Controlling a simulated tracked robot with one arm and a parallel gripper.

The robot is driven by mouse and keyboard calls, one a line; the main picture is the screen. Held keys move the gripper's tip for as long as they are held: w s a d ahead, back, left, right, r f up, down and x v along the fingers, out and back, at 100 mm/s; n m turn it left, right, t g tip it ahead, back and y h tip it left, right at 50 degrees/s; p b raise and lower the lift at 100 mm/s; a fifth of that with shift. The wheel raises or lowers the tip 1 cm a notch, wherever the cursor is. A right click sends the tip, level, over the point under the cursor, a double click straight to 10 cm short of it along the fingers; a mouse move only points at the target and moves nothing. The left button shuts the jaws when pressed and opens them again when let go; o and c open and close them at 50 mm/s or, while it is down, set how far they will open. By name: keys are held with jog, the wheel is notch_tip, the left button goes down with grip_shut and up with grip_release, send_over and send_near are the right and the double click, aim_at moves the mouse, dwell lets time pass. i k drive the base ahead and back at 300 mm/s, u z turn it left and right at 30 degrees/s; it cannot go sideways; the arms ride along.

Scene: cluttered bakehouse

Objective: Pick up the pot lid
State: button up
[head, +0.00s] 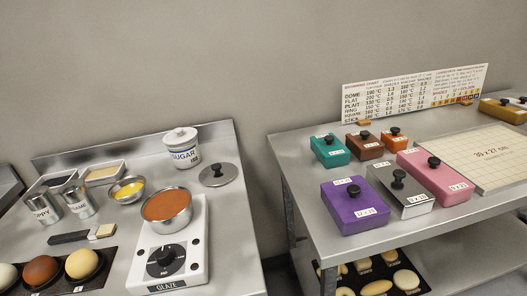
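The pot lid (222,180) is a flat, round grey metal disc with a black knob on top. It lies on the left steel table (225,235), near its right edge, just right of the white sugar jar (181,150) and behind the white scale. Nothing covers it. My gripper is not visible in the head view.
A pan of orange-brown glaze (168,206) sits on the white scale (167,258) in front of the lid. A bowl of yellow liquid (128,190) stands to the left. A gap separates this table from the right table (300,190), which holds several knobbed coloured blocks.

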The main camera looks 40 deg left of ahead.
aim_at(216, 175)
jog(key=u, duration=0.45)
jog(key=i, duration=1.4)
jog(key=u, duration=0.85)
jog(key=k, duration=0.85)
jog(key=u, duration=0.2)
jog(key=i, duration=0.9)
jog(key=z, duration=0.05)
